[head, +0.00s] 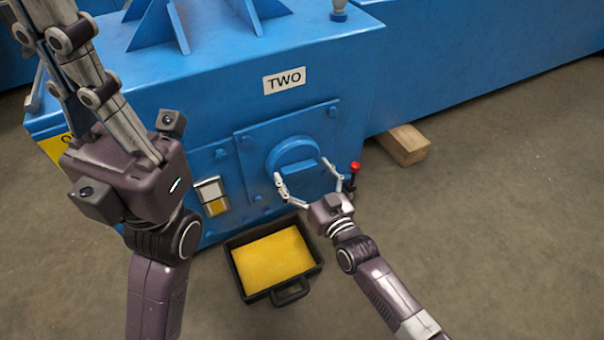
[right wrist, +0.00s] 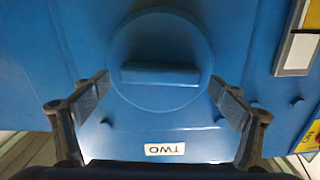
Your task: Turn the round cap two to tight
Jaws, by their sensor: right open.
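The round blue cap (head: 295,158) sits on a bolted square plate on the front of the blue housing, below the white TWO label (head: 284,80). A raised bar crosses its face. In the right wrist view the cap (right wrist: 160,40) fills the upper middle, its bar lying level, with the TWO label (right wrist: 164,148) upside down below. My right gripper (head: 309,178) is open, its fingers spread in front of the cap's lower part; it also shows in the right wrist view (right wrist: 162,95), with nothing between the fingers. My left gripper (head: 50,15) is raised at the upper left, partly cut off by the frame.
A black tray of yellow liquid (head: 275,262) stands on the floor below. A sight glass (head: 212,195) is left of the plate. A red-knobbed lever (head: 354,168) stands close right of my right gripper. A wooden block (head: 404,145) lies at right; the right floor is clear.

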